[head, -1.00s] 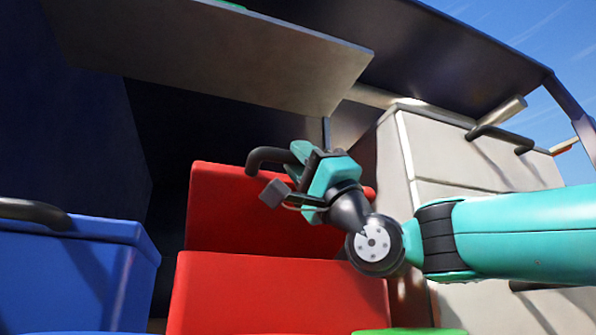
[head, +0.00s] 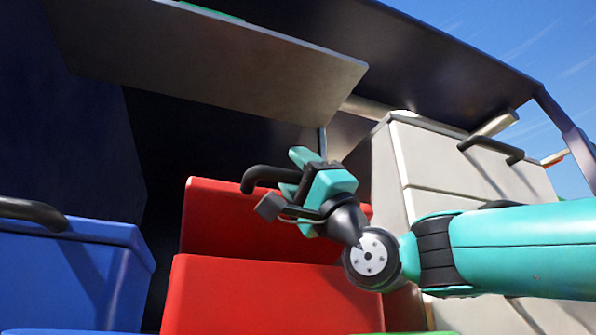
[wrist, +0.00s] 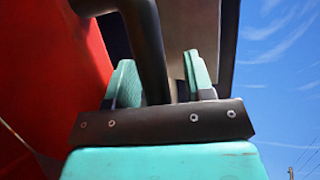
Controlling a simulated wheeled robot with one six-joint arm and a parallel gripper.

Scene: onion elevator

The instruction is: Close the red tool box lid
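The red tool box (head: 265,300) is at the lower middle of the head view. Its red lid (head: 215,222) stands raised behind the front edge, with a black handle (head: 262,176) near its top. My gripper (head: 287,183) is at the handle's right part. In the wrist view, the handle (wrist: 148,45) passes between the two teal fingers of my gripper (wrist: 168,80), near the left finger, with a gap toward the right finger. The fingers look apart. The lid (wrist: 50,70) fills the left of that view. The box interior is hidden.
A blue box (head: 75,270) with a black handle is at the left. A white drawer cabinet (head: 445,165) stands at the right behind my arm. A grey panel (head: 215,60) hangs overhead, above the lid. Green edges show at the bottom.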

